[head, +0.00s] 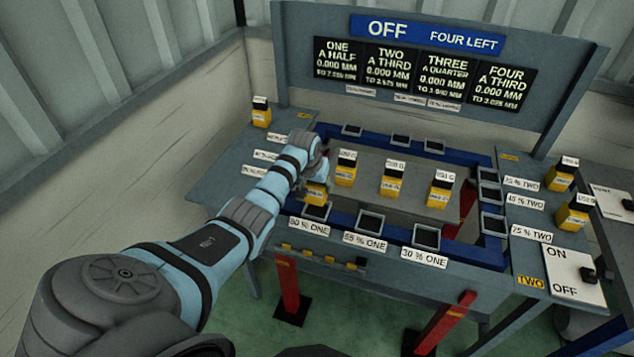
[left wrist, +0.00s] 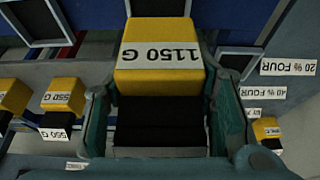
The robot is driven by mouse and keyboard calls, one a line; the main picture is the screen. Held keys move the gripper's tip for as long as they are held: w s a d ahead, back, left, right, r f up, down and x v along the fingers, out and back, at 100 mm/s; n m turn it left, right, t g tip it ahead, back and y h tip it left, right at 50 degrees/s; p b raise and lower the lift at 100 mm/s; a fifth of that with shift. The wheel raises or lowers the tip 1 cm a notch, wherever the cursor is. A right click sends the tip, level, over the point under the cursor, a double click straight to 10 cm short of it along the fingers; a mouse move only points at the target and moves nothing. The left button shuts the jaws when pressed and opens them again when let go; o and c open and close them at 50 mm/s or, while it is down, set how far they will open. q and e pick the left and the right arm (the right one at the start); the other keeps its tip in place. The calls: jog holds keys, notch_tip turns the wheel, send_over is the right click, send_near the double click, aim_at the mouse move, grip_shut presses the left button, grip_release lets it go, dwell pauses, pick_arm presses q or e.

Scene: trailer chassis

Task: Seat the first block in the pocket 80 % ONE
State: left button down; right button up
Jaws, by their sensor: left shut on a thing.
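A yellow block with a black part (head: 316,194) is in my left gripper (head: 322,172), just above or at the near-left pocket (head: 316,211) whose label (head: 308,226) looks like 80 % ONE. In the left wrist view the block (left wrist: 160,80) carries the label 1150 G and sits between the two teal fingers of the left gripper (left wrist: 162,95). The block's lower end is partly hidden, so I cannot tell whether it touches the pocket. My right gripper is not in view.
Several yellow blocks, including one (head: 391,182) in the middle, stand on the grey panel. Open pockets 55 % ONE (head: 370,221) and 30 % ONE (head: 426,238) line the near edge. Other pockets line the right and far sides. A board reading OFF, FOUR LEFT (head: 428,34) stands behind.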

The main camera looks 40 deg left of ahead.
aim_at(317, 192)
pick_arm(q)
jog(key=shift+f+b, duration=0.35)
jog(key=shift+f, duration=0.7)
jog(key=shift+f+b, duration=0.4)
jog(key=shift+b, duration=0.05)
jog(key=shift+w+f, duration=0.25)
jog(key=shift+w, duration=0.05)
jog(key=shift+s, duration=0.1)
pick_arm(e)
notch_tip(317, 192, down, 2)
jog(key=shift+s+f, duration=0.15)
pick_arm(q)
jog(key=shift+s+r, duration=0.1)
jog(key=shift+r, duration=0.05)
jog(key=shift+p, duration=0.3)
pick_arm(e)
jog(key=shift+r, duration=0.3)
